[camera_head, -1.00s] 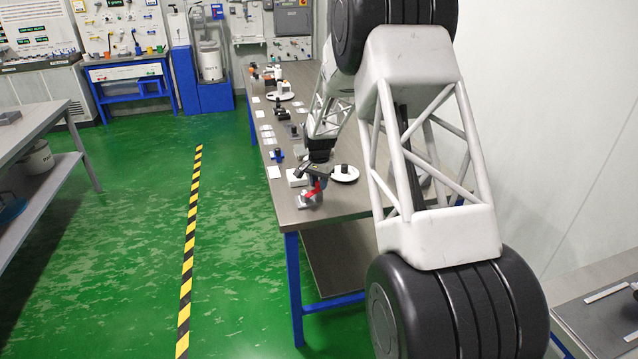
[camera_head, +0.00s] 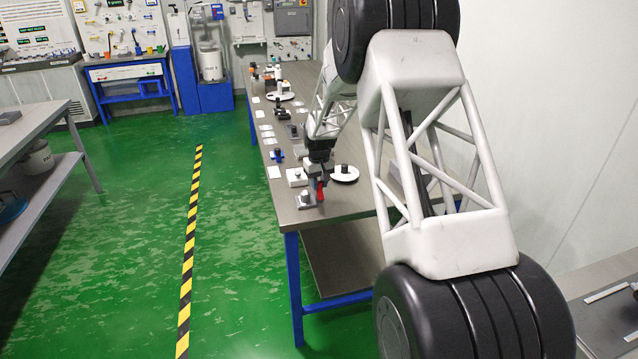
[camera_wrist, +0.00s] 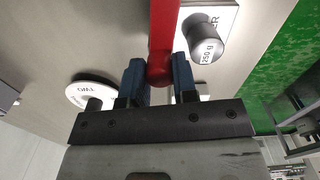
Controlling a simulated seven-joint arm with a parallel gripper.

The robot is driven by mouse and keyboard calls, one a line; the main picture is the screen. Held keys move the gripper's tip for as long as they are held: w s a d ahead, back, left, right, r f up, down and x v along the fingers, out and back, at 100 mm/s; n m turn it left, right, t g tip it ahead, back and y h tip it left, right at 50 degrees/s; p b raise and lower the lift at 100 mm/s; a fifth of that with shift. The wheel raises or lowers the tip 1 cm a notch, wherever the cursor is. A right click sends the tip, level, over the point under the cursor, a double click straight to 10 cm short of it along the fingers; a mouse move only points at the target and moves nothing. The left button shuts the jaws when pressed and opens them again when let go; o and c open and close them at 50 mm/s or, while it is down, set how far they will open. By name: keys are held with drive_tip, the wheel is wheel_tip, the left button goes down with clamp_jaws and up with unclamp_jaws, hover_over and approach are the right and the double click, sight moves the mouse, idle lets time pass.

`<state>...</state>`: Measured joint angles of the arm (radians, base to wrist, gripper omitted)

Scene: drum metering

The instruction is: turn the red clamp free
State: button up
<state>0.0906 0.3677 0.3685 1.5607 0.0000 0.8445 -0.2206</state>
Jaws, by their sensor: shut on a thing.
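The red clamp (camera_wrist: 163,38) shows in the wrist view as a red bar with a rounded end, running up out of the top of the picture. My gripper (camera_wrist: 158,72) has its two blue-grey fingers on either side of that rounded end and is shut on it. In the head view the red clamp (camera_head: 320,191) is a small upright red piece near the front end of the bench. My gripper (camera_head: 318,170) is above it there. The far part of the clamp is outside the wrist view, and the arm covers part of the area in the head view.
A dark cylinder marked 250 g (camera_wrist: 206,47) stands on a white plate close to the right of my fingers. A round white disc (camera_wrist: 90,95) lies at the left. The bench (camera_head: 350,208) holds several small items farther back. The green floor to its left is open.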

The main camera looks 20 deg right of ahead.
sight(319, 182)
drive_tip(key=shift+n, duration=0.7)
drive_tip(key=o, duration=0.9)
drive_tip(key=shift+r, duration=0.15)
drive_tip(key=shift+r, duration=3.8)
